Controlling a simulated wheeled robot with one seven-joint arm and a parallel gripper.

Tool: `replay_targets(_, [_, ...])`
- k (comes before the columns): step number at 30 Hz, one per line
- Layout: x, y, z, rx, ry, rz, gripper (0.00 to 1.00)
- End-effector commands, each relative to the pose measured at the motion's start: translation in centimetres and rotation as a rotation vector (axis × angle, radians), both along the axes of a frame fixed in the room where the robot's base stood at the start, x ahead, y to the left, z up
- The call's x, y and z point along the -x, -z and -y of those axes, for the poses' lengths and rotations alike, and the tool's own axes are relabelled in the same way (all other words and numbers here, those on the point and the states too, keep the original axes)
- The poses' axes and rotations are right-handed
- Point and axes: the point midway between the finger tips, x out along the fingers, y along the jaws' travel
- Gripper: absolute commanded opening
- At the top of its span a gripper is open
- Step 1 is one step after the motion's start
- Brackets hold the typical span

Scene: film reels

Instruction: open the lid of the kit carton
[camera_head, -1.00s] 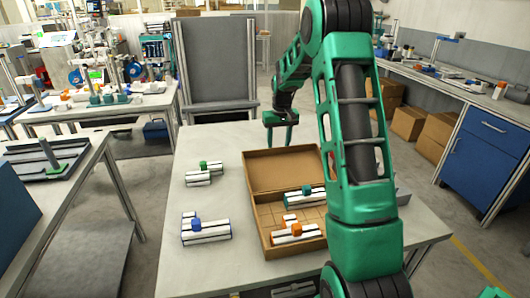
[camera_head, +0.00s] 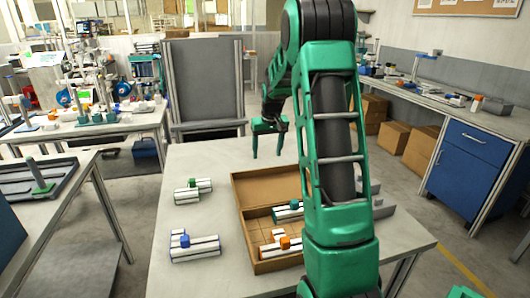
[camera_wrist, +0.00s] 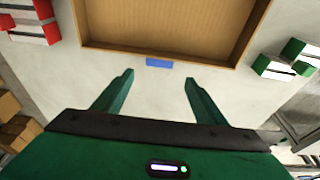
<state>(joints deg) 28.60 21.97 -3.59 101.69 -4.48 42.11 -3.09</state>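The kit carton (camera_head: 250,248) is a brown box on the table, with parts in its divided inside. Its lid (camera_head: 262,187) is swung open away from the box on the far side, its inner face showing. The wrist view shows the lid's brown inside (camera_wrist: 170,22) and a blue tab (camera_wrist: 159,62) at its edge. My gripper (camera_head: 266,155) is just beyond the lid's far edge, fingers pointing down. In the wrist view my gripper (camera_wrist: 159,77) has its fingers apart, with nothing between them, near the blue tab. My arm hides the carton's right side.
White-and-grey parts with a green block (camera_head: 193,190) and with a blue block (camera_head: 194,248) lie left of the carton on the table (camera_head: 190,155). A tall grey panel (camera_head: 207,85) stands behind the table. More parts lie right of my arm.

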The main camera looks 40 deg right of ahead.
Motion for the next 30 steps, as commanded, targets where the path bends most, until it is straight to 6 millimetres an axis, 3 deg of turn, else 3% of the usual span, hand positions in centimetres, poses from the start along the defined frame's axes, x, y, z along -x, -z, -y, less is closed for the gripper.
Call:
replay_targets(10, [0.0,-1.2,0.1,0.004,0.001,0.007,0.66])
replay_targets(21, [1.4,-7.5,-0.7,0.004,-0.001,0.006,0.66])
replay_targets(30, [2.1,-10.3,-1.0,0.002,0.000,0.002,0.66])
